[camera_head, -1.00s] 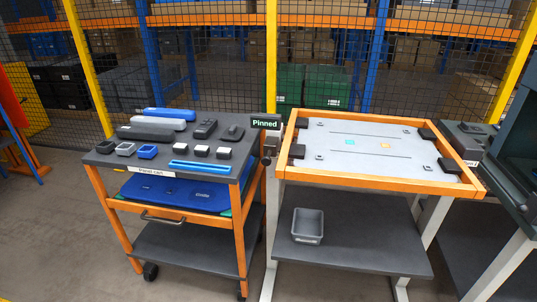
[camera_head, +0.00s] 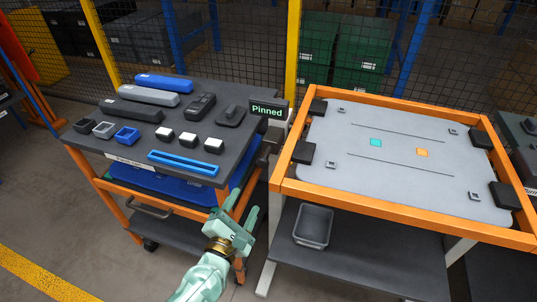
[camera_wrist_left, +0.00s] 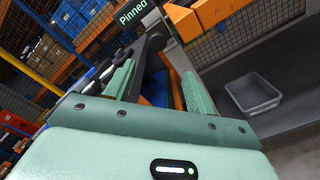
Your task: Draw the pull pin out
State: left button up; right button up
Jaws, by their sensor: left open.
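The "Pinned" sign (camera_head: 266,109) stands between the cart and the orange-framed table. Below it is a dark grey fitting (camera_head: 271,142). The pull pin cannot be told apart clearly there. In the left wrist view the sign (camera_wrist_left: 131,13) is at the top, with a dark rounded part (camera_wrist_left: 157,41) just below it, ahead of the fingers. My left gripper (camera_head: 246,204) is open and empty, below and in front of the fitting, apart from it. In the left wrist view its two fingers (camera_wrist_left: 158,80) reach up toward the gap between the cart and the table. My right gripper is not in view.
The cart top (camera_head: 222,152) at left holds several dark, white and blue items, with a blue tray below. The table's orange rim (camera_head: 350,205) is close on the right. A grey bin (camera_head: 313,226) sits on its lower shelf. Mesh fencing stands behind.

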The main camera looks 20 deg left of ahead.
aim_at(261, 166)
pick_arm(q)
jog(key=shift+n, duration=0.4)
jog(key=w+b, duration=0.1)
jog(key=w, duration=1.4)
jog(key=shift+d+f+b, duration=0.1)
jog(key=shift+b, duration=0.3)
jog(key=shift+w, duration=0.4)
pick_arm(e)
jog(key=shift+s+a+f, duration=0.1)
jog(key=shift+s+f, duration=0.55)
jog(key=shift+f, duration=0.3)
